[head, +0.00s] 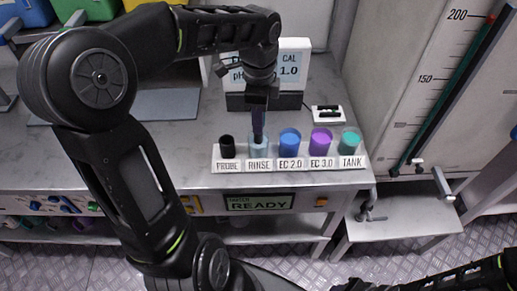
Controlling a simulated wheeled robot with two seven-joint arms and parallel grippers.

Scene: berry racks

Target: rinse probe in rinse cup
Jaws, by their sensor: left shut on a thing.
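My left gripper (258,97) points down over the rack and is shut on the probe (257,124), a slim dark upright rod. The probe's lower end is at the mouth of the pale blue rinse cup (259,146). It overlaps the cup's rim, and I cannot tell how deep it reaches. The black probe holder (227,146), labelled PROBE, stands just left of the rinse cup. Part of my right arm shows at the bottom right, but its jaws are not clear.
Right of the rinse cup stand the blue EC 2.0 cup (289,143), purple EC 3.0 cup (320,141) and green TANK cup (350,142). A meter display (293,62) stands behind. A READY panel (259,203) is on the bench front. The bench left of the rack is mostly clear.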

